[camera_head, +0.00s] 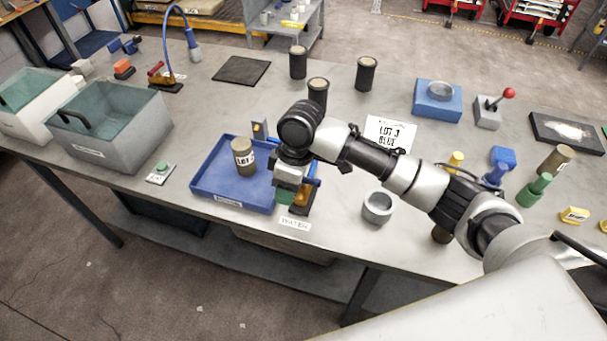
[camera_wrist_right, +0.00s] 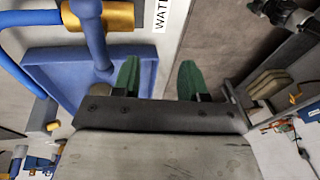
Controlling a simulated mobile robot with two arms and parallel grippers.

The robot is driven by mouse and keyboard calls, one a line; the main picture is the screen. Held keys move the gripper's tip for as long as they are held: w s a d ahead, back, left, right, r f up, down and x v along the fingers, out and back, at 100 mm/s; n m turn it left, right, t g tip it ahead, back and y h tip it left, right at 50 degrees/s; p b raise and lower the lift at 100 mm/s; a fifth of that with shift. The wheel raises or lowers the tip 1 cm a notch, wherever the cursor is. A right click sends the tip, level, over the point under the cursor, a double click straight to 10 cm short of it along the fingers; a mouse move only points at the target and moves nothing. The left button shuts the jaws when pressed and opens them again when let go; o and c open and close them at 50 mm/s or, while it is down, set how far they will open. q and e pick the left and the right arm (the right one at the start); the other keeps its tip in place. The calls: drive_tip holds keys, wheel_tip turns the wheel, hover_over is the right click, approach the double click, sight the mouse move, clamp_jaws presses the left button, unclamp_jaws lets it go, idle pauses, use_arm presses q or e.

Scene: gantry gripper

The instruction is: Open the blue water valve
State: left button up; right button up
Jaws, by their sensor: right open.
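The water valve has a brass body (camera_head: 304,199) and blue parts, and stands at the table's front edge by a WATER label (camera_head: 295,223). My right gripper (camera_head: 286,197) is just beside it on the left and hides part of it. In the right wrist view the brass body (camera_wrist_right: 108,16) and a blue lever-like part (camera_wrist_right: 98,48) lie to the left of the green fingers. The fingers (camera_wrist_right: 158,77) are apart with nothing between them. Whether a finger touches the valve cannot be told. My left gripper is not in view.
A blue tray (camera_head: 208,180) with a LOT canister (camera_head: 243,157) is left of the valve. A grey ring (camera_head: 378,207) and a LOT 3 BLUE card (camera_head: 390,134) are to the right. Dark canisters (camera_head: 298,62) stand behind. Grey bins (camera_head: 110,120) are far left.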

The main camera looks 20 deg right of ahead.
sight(304, 181)
drive_tip(key=w+d+r+h, duration=0.1)
drive_tip(key=w+d+r, duration=0.45)
drive_tip(key=r, duration=0.25)
drive_tip(key=shift+g, duration=0.4)
drive_tip(key=f, duration=0.3)
drive_tip(key=s+f+p, duration=0.1)
drive_tip(key=f, duration=0.2)
drive_tip(key=f+p, duration=0.1)
drive_tip(key=f, duration=0.2)
drive_tip(key=shift+s+a, duration=0.3)
drive_tip(key=shift+s+f+p, duration=0.1)
drive_tip(key=shift+f+p, duration=0.2)
drive_tip(key=shift+f, duration=0.45)
drive_tip(key=shift+a, duration=0.1)
clamp_jaws()
